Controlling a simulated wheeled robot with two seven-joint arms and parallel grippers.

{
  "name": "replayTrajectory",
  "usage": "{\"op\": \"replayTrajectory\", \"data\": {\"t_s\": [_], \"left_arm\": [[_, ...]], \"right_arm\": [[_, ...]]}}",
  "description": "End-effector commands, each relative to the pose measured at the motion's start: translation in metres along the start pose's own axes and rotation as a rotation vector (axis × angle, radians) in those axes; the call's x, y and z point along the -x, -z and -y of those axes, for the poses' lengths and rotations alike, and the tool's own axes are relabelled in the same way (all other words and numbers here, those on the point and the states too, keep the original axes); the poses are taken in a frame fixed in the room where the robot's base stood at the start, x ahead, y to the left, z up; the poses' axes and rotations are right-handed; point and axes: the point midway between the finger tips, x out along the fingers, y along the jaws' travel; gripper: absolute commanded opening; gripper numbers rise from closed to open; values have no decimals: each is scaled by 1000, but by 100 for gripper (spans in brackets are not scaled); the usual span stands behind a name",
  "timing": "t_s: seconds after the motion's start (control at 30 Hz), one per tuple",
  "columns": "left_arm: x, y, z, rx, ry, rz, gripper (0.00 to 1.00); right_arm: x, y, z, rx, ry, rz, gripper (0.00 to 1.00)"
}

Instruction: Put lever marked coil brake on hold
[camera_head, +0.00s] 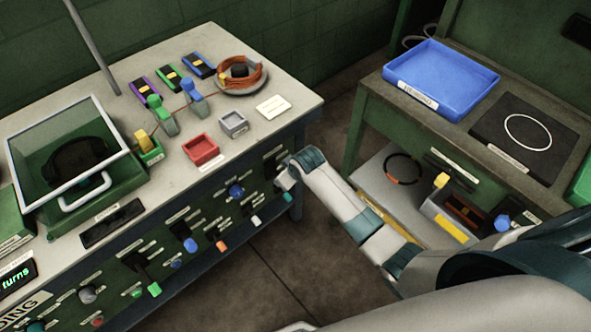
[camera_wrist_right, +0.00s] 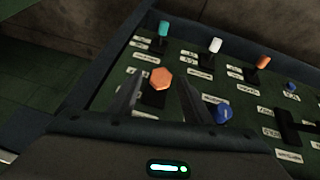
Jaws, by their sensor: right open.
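The front panel of the green bench carries several small levers with white labels too small to read, so I cannot tell which is marked coil brake. A teal lever (camera_head: 314,203), a white lever (camera_head: 256,221) and an orange lever (camera_head: 221,246) stand along the lower right of the panel. The wrist view also shows the teal (camera_wrist_right: 163,29), white (camera_wrist_right: 215,45) and orange (camera_wrist_right: 263,62) levers. My right gripper (camera_head: 282,180) is at the panel's right end, open. In the wrist view an orange hexagonal knob (camera_wrist_right: 160,78) appears between its fingers; contact is unclear. My left gripper is out of view.
A blue knob (camera_wrist_right: 222,113) lies close beside the right gripper's finger. Green-handled levers (camera_head: 154,289) sit farther left on the panel. The bench top (camera_head: 300,100) holds trays and a lidded box. A second bench with a blue tray (camera_head: 440,76) stands right, across open floor.

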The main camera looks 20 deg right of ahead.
Motion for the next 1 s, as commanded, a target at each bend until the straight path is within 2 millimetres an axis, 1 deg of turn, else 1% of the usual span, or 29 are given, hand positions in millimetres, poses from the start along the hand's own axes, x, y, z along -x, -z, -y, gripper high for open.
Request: {"op": "replayTrajectory", "data": {"t_s": [0.03,0.4,0.6,0.8,1.0], "left_arm": [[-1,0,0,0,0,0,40],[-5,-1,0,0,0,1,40],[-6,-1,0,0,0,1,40],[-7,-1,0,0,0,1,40],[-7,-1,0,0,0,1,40]], "right_arm": [[8,0,-1,1,-1,-2,45],[70,0,-1,1,-2,-3,45],[98,0,-1,0,-2,-1,45],[110,0,-1,0,-1,0,45],[112,0,-1,0,-1,1,45]]}}
